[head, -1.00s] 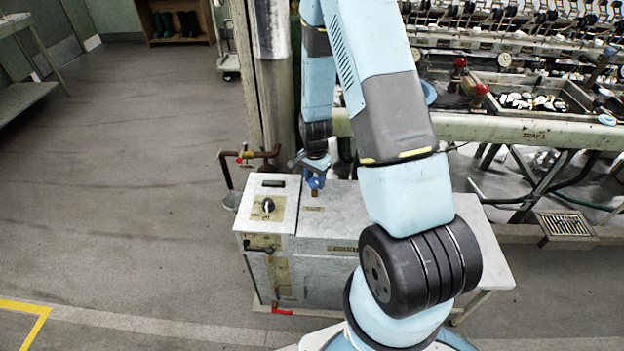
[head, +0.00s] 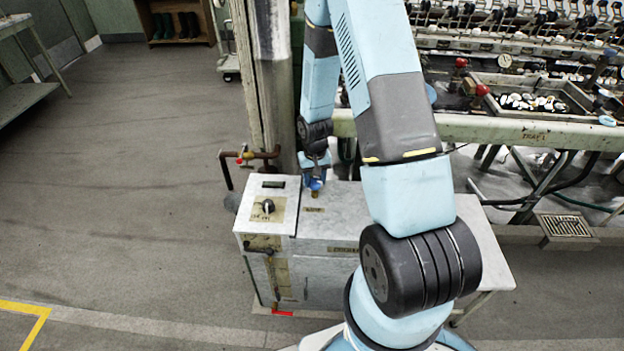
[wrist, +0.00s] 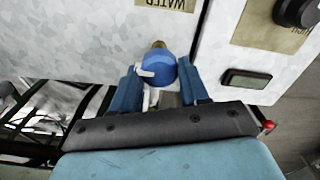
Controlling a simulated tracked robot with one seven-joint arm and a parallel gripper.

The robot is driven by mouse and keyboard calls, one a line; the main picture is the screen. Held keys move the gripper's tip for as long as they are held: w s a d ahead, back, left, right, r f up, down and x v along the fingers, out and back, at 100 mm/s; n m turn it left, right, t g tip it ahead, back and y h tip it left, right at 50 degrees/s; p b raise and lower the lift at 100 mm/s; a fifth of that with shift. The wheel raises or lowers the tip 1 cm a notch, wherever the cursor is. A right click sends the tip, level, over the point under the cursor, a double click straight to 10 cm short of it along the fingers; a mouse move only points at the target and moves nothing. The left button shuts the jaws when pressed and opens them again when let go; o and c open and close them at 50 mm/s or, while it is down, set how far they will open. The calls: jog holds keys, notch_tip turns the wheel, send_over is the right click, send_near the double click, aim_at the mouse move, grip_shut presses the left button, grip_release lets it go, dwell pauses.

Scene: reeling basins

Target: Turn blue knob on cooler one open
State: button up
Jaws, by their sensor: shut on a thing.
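The cooler is a pale grey cabinet (head: 345,222) in the middle of the head view. Its speckled top also shows in the wrist view (wrist: 90,35). The blue knob (wrist: 157,63) is round and sits on a brass stem on the cooler's top, below the WATER label (wrist: 166,4). In the head view the knob (head: 316,185) is small and partly covered by my gripper (head: 315,178). In the wrist view the two blue fingers of my gripper (wrist: 158,76) stand on either side of the knob, shut on it.
A control panel with a black dial (head: 268,206) is left of the knob. A post (head: 274,90) rises behind the cooler, with a red-brown pipe (head: 226,168) beside it. The reeling bench (head: 480,128) runs along the right. Open floor (head: 120,190) lies left.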

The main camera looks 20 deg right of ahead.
aim_at(314, 181)
jog(key=shift+w+a+n, duration=0.1)
jog(key=shift+a+n, duration=0.05)
jog(key=shift+n, duration=0.75)
jog(key=o, duration=1.1)
jog(key=shift+c, duration=0.2)
notch_tip(314, 181, up, 14)
jog(key=shift+f, duration=0.2)
